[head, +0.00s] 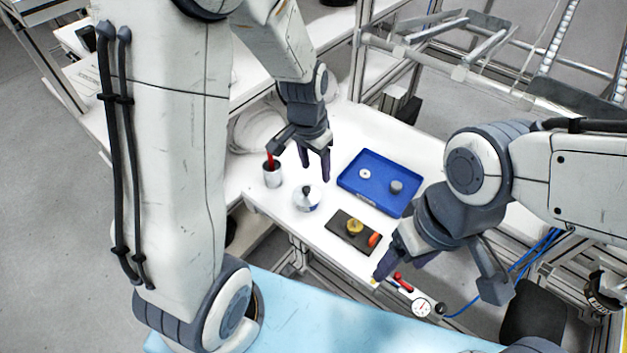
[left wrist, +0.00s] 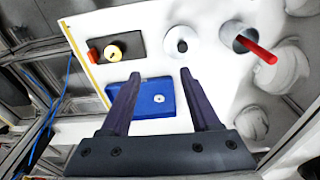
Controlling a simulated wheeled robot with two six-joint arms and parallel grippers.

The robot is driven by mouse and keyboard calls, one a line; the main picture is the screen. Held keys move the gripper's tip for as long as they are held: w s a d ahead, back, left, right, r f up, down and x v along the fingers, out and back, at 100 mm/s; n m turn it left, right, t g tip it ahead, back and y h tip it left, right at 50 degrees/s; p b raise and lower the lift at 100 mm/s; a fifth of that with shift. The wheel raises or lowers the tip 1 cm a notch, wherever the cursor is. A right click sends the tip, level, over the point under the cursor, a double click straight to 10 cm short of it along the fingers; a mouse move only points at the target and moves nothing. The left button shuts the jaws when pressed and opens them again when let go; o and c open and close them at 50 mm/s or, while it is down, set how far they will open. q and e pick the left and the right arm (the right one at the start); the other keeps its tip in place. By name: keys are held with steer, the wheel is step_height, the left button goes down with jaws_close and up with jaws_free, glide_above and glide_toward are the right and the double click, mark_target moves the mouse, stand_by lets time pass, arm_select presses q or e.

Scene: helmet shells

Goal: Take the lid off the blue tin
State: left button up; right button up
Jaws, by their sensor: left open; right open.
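A small round tin with a pale lid and a dark knob (head: 306,198) stands upright on the white table; a little blue shows on its side. Its lid is on. It also shows from above in the left wrist view as a pale round lid (left wrist: 182,46) with a dark centre. My left gripper (head: 315,173) is open and empty, pointing down above the table just behind the tin, between it and the blue tray. Its spread fingers also show in the left wrist view (left wrist: 160,74). My right gripper (head: 389,266) is open near the table's front right edge, with its fingers partly overlapping in view.
A blue tray (head: 361,187) with a white ring and a grey cylinder lies right of the tin. A dark mat (head: 337,230) holds a yellow and a red-orange part. A metal cup (head: 272,179) with a red handle stands left of the tin. A gauge (head: 421,307) is by the front edge.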

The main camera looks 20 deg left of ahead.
arm_select(q)
glide_toward(306, 189)
steer(key=f, duration=0.2)
steer(key=shift+w+f, duration=0.25)
steer(key=shift+f, duration=0.15)
steer(key=f, duration=0.5)
steer(key=shift+w+d+f+p, duration=0.25)
steer(key=shift+f+p, duration=0.1)
steer(key=shift+p, duration=0.05)
jaws_close()
